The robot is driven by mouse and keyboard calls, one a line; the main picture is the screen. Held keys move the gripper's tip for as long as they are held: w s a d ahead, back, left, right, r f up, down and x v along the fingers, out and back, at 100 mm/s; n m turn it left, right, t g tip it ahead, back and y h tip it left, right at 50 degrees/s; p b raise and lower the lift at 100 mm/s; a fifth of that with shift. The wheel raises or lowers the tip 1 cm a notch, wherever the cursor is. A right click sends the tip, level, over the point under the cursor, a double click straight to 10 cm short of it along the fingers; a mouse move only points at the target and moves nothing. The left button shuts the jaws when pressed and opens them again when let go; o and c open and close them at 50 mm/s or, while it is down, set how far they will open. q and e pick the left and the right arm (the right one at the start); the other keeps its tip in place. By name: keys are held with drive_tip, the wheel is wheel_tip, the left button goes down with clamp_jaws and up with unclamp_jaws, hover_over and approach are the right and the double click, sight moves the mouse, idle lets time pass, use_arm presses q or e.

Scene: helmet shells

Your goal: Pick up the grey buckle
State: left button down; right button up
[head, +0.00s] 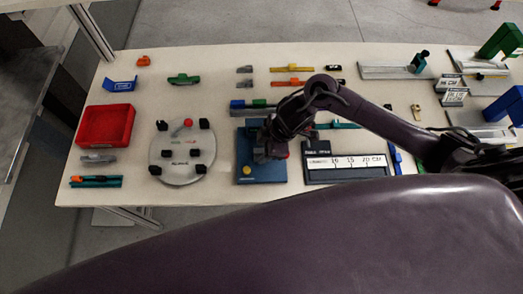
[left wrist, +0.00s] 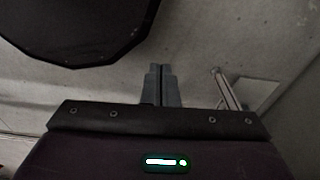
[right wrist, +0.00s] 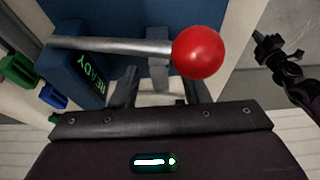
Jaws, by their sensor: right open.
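My right gripper (head: 266,155) is over the blue station (head: 265,175) in the head view. In the right wrist view its fingers (right wrist: 159,90) are apart, with a pale grey piece (right wrist: 155,99) between and beyond them; I cannot tell if this is the grey buckle or if they touch it. A metal lever with a red knob (right wrist: 200,52) crosses just beyond the fingers. In the head view, small grey pieces (head: 245,83) lie at the table's back middle, and another grey piece (head: 98,158) lies by the red tray. My left gripper (left wrist: 161,85) has its fingers together and empty, over the floor.
A blue block reading READY (right wrist: 88,70) stands left of the right fingers. A red tray (head: 104,125) and a round grey plate with black posts (head: 182,172) are at left. A black panel with a white number strip (head: 345,174) lies right of the station.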

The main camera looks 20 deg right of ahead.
clamp_jaws()
use_arm(q)
drive_tip(key=shift+s+f, duration=0.1)
drive_tip(key=shift+s, duration=0.65)
